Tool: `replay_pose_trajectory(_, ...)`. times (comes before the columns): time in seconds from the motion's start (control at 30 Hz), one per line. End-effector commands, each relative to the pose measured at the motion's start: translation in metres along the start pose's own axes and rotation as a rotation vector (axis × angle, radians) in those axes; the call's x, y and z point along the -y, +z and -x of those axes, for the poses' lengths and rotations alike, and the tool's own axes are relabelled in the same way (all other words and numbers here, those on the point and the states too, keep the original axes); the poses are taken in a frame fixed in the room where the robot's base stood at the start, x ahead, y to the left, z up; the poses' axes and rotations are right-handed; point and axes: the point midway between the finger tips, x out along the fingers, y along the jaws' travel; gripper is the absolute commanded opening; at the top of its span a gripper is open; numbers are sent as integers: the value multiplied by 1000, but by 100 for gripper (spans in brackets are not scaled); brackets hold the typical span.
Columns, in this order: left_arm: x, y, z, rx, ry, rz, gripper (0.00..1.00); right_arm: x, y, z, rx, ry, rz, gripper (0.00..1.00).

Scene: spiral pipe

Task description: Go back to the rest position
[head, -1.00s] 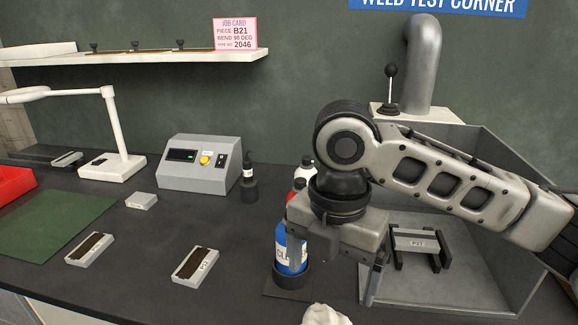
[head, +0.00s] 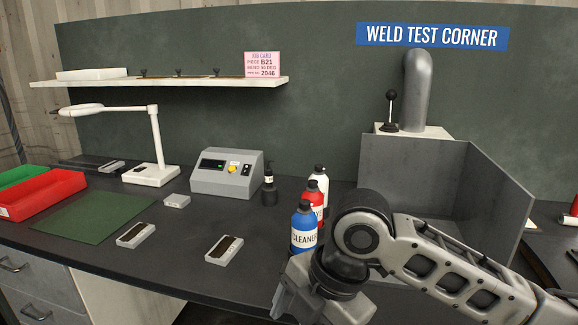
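My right arm comes in from the right edge and reaches low across the front of the bench. Its gripper (head: 290,305) is at the bottom of the head view, in front of the blue cleaner bottle (head: 304,228). The fingertips are partly cut off by the frame edge, so I cannot tell whether they are open or shut. No held thing shows. My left arm and gripper are out of view.
Red and white bottles stand behind the blue one. The grey booth (head: 400,170) is partly hidden by my arm. Two small blocks (head: 136,235) (head: 224,250), a green mat (head: 85,218), a control box (head: 226,175), a lamp (head: 155,140) and a red tray (head: 45,195) occupy the left side.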

Motion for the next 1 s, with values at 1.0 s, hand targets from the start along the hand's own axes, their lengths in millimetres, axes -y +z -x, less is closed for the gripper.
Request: replay_pose_trajectory(1.0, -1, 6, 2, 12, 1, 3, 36, 164, 67, -172, -379, 942, -1752, 90)
